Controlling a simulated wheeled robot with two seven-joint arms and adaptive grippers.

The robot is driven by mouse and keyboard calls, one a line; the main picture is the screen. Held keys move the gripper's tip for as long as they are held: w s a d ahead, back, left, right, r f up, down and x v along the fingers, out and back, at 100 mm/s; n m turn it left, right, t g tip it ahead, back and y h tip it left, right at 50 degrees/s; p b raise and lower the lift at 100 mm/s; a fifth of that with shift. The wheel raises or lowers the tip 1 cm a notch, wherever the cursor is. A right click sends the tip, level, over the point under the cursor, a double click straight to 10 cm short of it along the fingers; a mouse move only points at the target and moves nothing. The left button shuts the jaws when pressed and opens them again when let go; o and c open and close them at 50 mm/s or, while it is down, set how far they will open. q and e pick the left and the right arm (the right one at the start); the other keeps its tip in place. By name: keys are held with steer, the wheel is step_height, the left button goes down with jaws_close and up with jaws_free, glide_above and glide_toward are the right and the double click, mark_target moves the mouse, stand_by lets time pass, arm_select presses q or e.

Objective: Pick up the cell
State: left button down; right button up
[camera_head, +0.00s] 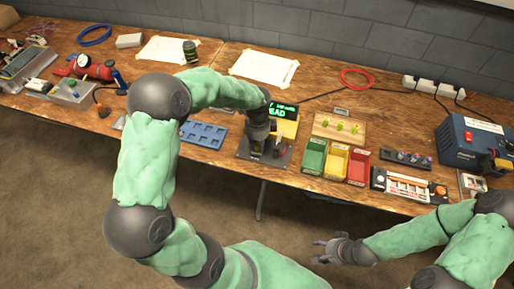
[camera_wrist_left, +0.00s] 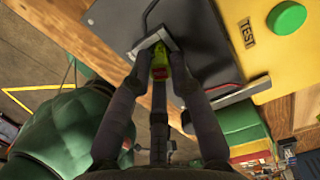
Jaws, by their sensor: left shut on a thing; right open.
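My left gripper (camera_wrist_left: 161,84) is shut on the cell. In the head view my left gripper (camera_head: 262,146) reaches down over the dark plate, and the cell is hard to make out there. The tester's green display (camera_head: 284,111) is lit and partly hidden by my arm. My right gripper (camera_head: 322,251) is open and empty, off the bench's front edge.
A blue tray (camera_head: 204,133) lies left of the tester. A wooden holder (camera_head: 324,119) with several green cells stands to the right, behind green (camera_head: 314,157), yellow (camera_head: 335,162) and red (camera_head: 357,167) bins. A blue power unit (camera_head: 462,139) stands far right.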

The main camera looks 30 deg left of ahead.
arm_select(q)
steer(key=shift+r, duration=0.15)
steer(key=shift+r, duration=0.2)
step_height(320, 180, up, 3)
steer(key=shift+s+d+r+p, duration=0.1)
steer(key=shift+p, duration=1.1)
steer(key=s+d+r+p, duration=0.4)
steer(key=s+d+r, duration=0.3)
steer(key=s+r, duration=0.2)
steer(key=shift+s+d+p, duration=0.35)
steer(key=shift+s+p, duration=0.05)
steer(key=shift+s, duration=0.8)
